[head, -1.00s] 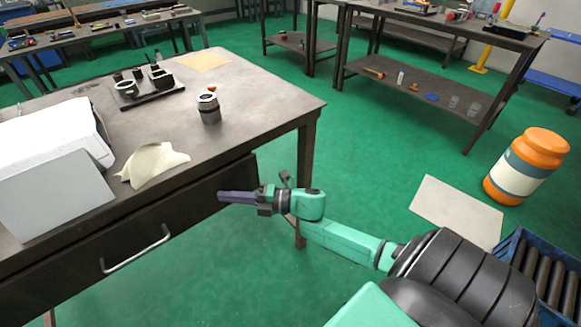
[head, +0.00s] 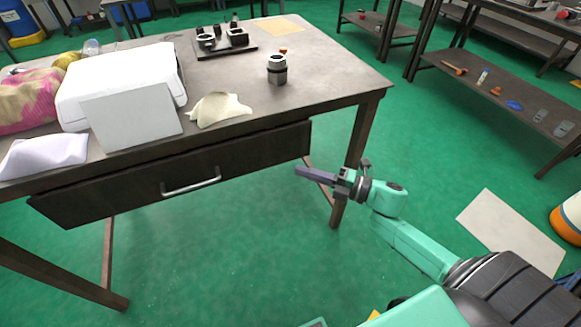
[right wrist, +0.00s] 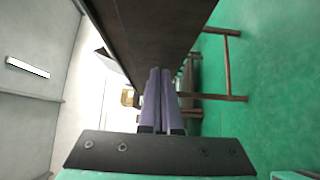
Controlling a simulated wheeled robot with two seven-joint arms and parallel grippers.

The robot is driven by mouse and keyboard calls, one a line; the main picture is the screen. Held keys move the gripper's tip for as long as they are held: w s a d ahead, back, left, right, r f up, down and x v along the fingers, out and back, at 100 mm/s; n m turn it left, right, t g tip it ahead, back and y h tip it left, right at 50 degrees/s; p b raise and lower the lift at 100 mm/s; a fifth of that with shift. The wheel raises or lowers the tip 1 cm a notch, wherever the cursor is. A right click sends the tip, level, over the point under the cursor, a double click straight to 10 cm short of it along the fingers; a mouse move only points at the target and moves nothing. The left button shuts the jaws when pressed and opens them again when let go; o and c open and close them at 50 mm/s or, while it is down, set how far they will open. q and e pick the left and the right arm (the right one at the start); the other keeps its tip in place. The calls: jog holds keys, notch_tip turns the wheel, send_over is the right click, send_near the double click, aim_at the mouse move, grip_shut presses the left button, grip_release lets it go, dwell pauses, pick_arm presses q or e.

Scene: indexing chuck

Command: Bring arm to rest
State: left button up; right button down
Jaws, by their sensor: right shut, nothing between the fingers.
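My right arm (head: 412,243) is green and reaches in from the lower right in the head view. Its gripper (head: 299,171) has purple fingers and is shut and empty, in front of the table's right end, near the drawer's right edge. The shut fingers also show in the right wrist view (right wrist: 157,95), with the dark table edge beyond them. A metal chuck (head: 277,69) with an orange-topped piece behind it stands on the table, well above and behind the gripper. My left gripper is not in view.
The brown table (head: 320,75) has a drawer (head: 120,188) with a silver handle. On it are a black tray (head: 235,50), a cream cloth (head: 219,108), a white box (head: 120,85) and a pink cloth (head: 30,98). A pale sheet (head: 510,232) lies on the open green floor.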

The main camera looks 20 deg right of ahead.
jog(key=s+d+f+m+h+p, duration=0.4)
jog(key=d+f+m+h, duration=0.5)
jog(key=d+f+m, duration=0.5)
jog(key=s+f+m+g+h+p, duration=0.1)
jog(key=s+f+m+g+h, duration=0.1)
jog(key=s+f, duration=0.35)
jog(key=s+f+m+g+h+p, duration=0.1)
jog(key=s+f+m, duration=0.15)
jog(key=f, duration=0.55)
jog(key=s+a+f+m+g+p, duration=0.1)
jog(key=s+a+f+m+g, duration=0.2)
jog(key=s, duration=0.8)
jog(key=s+a+f+m+g+p, duration=0.2)
jog(key=s+a+f+g, duration=0.3)
jog(key=s, duration=0.7)
notch_tip(320, 180, down, 3)
jog(key=shift+s+a+f+m+g+h, duration=0.1)
jog(key=shift+s+a+m+g+h, duration=0.35)
jog(key=shift+a, duration=0.5)
jog(key=shift+w, duration=0.15)
